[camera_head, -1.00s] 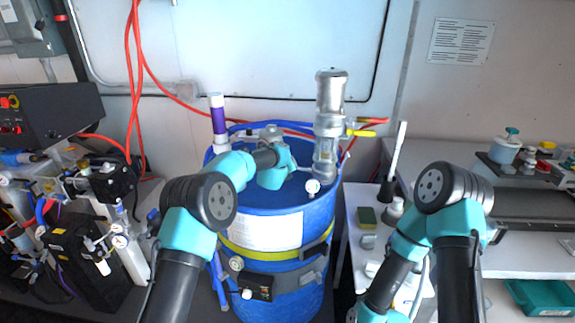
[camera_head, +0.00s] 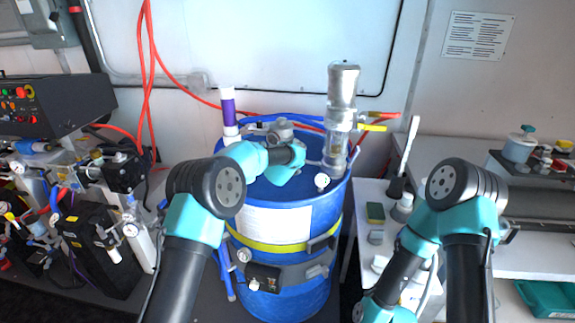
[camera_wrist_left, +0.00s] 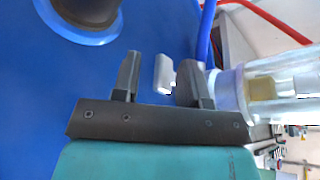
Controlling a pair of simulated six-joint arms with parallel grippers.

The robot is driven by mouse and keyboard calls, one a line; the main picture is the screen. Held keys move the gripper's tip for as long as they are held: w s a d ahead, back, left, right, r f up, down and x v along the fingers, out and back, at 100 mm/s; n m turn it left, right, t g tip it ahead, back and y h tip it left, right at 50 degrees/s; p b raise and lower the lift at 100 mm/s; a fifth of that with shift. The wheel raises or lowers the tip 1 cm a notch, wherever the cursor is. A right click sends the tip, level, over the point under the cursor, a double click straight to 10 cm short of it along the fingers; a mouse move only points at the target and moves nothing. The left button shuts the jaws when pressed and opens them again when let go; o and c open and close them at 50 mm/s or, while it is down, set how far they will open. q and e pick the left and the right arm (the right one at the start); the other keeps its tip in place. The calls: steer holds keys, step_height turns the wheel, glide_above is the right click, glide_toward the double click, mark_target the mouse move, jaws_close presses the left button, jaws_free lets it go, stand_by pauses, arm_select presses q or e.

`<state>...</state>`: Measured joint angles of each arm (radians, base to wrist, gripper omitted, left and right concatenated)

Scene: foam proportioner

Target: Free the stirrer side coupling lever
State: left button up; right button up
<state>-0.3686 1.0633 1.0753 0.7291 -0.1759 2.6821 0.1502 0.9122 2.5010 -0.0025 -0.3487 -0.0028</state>
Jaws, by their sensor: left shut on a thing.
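The stirrer (camera_head: 342,110) stands upright on the blue drum (camera_head: 300,215), a silver cylinder above a clear lower part. Its clear part (camera_wrist_left: 275,86) shows at the right of the left wrist view. A small pale grey lever (camera_wrist_left: 163,74) sits beside it, between the fingers of my left gripper (camera_wrist_left: 160,80). The gripper is shut on this lever, low over the drum top. In the head view my left wrist (camera_head: 282,160) is over the drum, left of the stirrer, and hides the lever. My right arm is at the right; its gripper is out of view.
A purple and white tube (camera_head: 229,112) stands at the drum's left rear. A white side table (camera_head: 372,200) with small items is right of the drum. Pump equipment (camera_head: 95,215) fills the left.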

arm_select(q)
steer(key=v, duration=1)
steer(key=shift+a, duration=0.2)
steer(key=shift+s, duration=0.1)
